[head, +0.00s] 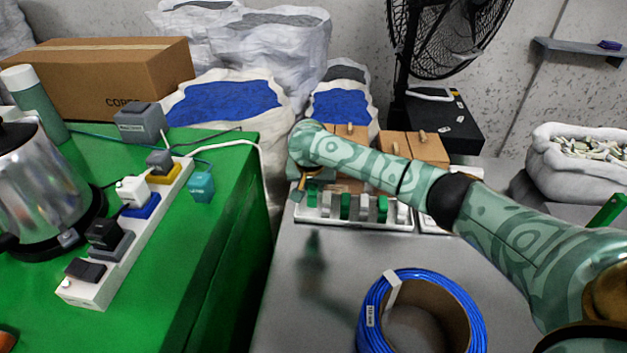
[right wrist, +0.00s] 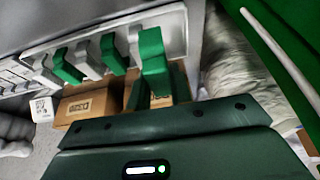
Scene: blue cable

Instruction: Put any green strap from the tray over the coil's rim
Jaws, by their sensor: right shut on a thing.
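The blue cable coil (head: 474,313) lies on the grey table at the front, with a white strap (head: 391,287) over its rim at the upper left. The white tray (head: 350,223) stands farther back and holds several green and white straps in a row. My right gripper (head: 302,190) is at the tray's left end, partly hidden by its own arm. It is shut on a green strap (right wrist: 152,50), seen best in the right wrist view. The strap is still at the tray's end slot; I cannot tell whether it is clear of the tray. My left gripper is out of view.
A green table (head: 225,215) at left bears a power strip (head: 95,290) and a metal kettle (head: 45,185). Cardboard boxes (head: 428,148) stand behind the tray. The grey table between tray and coil is clear.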

